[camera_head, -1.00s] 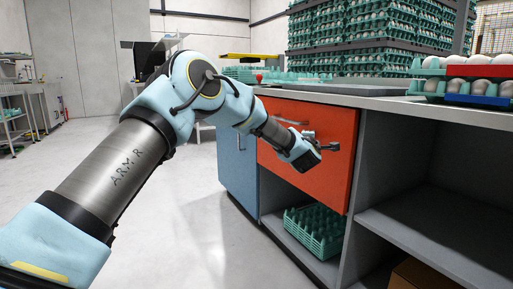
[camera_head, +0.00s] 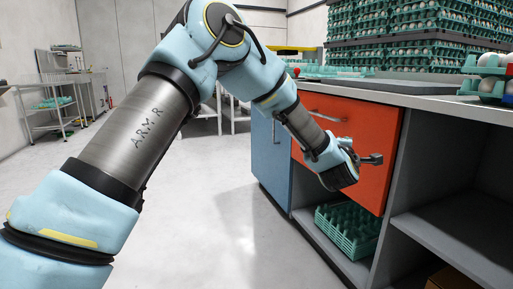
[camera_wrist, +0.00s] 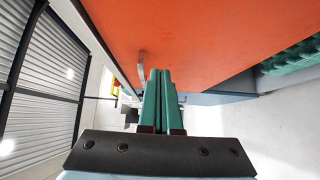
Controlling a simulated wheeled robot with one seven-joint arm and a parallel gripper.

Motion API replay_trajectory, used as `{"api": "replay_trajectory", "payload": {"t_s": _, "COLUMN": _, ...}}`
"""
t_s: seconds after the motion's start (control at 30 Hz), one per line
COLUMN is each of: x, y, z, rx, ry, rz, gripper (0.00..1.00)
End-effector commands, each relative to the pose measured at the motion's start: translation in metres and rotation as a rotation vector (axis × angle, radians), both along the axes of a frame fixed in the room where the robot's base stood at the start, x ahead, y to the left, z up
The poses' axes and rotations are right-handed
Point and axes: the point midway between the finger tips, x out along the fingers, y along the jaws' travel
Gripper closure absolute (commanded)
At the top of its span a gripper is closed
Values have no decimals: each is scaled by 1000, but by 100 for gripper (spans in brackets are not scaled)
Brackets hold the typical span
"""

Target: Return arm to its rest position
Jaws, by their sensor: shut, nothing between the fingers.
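My arm reaches from the lower left of the head view toward the cabinet front. My gripper (camera_head: 372,159) is small in the head view, in front of the orange drawer (camera_head: 338,140). In the wrist view my gripper (camera_wrist: 160,80) shows two green fingers pressed together with nothing between them. The orange drawer front (camera_wrist: 190,40) fills the upper part of the wrist view, close to the fingers. A metal handle (camera_wrist: 142,68) shows just left of the fingertips. I cannot tell whether they touch the drawer.
A blue cabinet door (camera_head: 270,150) is left of the drawer. Green egg trays (camera_head: 347,232) are stacked on the shelf below. The counter (camera_head: 420,95) carries trays of eggs (camera_head: 485,80) at right. Open floor (camera_head: 210,200) lies left of the cabinet.

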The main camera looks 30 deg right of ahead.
Motion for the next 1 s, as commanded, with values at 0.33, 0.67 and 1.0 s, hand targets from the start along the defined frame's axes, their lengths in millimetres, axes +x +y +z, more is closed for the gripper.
{"api": "replay_trajectory", "payload": {"t_s": 0.33, "x": 45, "y": 43, "z": -10, "rx": 197, "ry": -79, "rz": -15, "gripper": 100}}
{"api": "replay_trajectory", "payload": {"t_s": 0.67, "x": 131, "y": 215, "z": -58, "rx": 783, "ry": -167, "rz": -79, "gripper": 100}}
{"api": "replay_trajectory", "payload": {"t_s": 1.0, "x": 136, "y": 419, "z": -97, "rx": 1241, "ry": -50, "rz": -188, "gripper": 100}}
